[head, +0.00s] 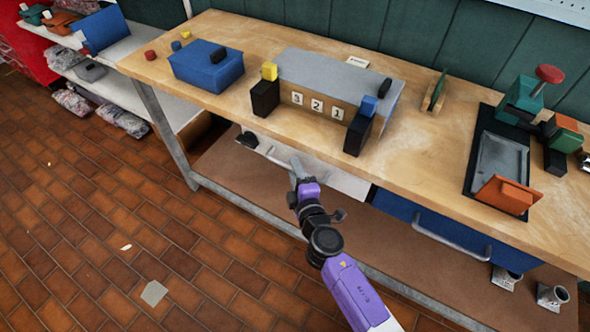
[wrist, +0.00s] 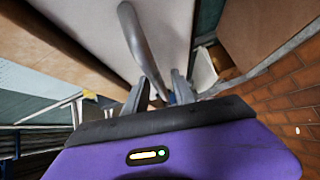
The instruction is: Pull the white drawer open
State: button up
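The white drawer (head: 343,180) sits under the workbench top, left of a blue drawer. Its front looks about level with the blue one. In the wrist view its pale front (wrist: 185,25) fills the upper middle, with a curved grey bar handle (wrist: 136,38) running down towards my gripper (wrist: 159,82). My fingers are apart, one on each side of the near part of the handle. I see a gap beside the bar, so they look open around it; touch is unclear. In the head view my gripper (head: 298,168) is at the drawer's front, partly covering the handle.
The blue drawer (head: 430,222) with its own grey handle (head: 450,240) is to the right. Above, the wooden bench top (head: 225,105) holds blocks and a vise-like tool. A lower shelf (head: 235,180) lies below. The brick floor (head: 110,220) in front is mostly clear.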

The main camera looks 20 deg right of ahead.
grip_shut()
dwell(1.2)
